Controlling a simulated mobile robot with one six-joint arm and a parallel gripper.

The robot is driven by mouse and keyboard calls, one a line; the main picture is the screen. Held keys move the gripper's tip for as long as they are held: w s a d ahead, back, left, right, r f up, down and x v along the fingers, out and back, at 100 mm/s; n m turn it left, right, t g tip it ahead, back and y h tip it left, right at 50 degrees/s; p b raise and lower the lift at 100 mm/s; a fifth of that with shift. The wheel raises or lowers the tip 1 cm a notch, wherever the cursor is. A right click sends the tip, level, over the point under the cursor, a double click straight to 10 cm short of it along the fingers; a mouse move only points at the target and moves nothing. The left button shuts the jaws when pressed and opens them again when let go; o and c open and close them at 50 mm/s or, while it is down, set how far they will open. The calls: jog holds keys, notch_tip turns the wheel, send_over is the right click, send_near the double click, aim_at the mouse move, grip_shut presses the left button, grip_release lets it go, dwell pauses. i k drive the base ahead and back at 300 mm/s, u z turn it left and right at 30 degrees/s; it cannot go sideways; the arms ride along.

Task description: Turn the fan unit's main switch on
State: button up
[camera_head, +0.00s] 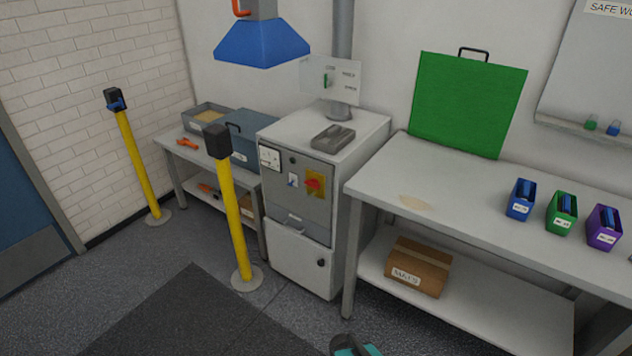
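The fan unit appears to be the light grey cabinet (297,262) standing between two benches, with a grey duct rising behind it. On its front panel is a red rotary switch (314,184) on a yellow plate, which looks like the main switch. The knob looks slightly tilted, but its setting is too small to read. A white gauge (269,157) and a small white and blue label (292,180) are to its left. I cannot make out my gripper; only a teal and dark part of my arm shows at the bottom edge, well away from the cabinet.
A yellow post (234,215) stands front left of the cabinet, close to its panel; another yellow post (138,165) is farther left. The right bench (460,185) adjoins the cabinet. A blue hood (262,45) hangs above. The dark floor mat (185,315) in front is clear.

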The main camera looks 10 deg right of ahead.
aim_at(313, 183)
jog(key=z, duration=0.05)
jog(key=k, duration=0.65)
jog(key=u, duration=0.45)
jog(key=i, duration=0.85)
jog(key=u, duration=0.8)
jog(key=i, duration=0.45)
jog(key=u, duration=0.25)
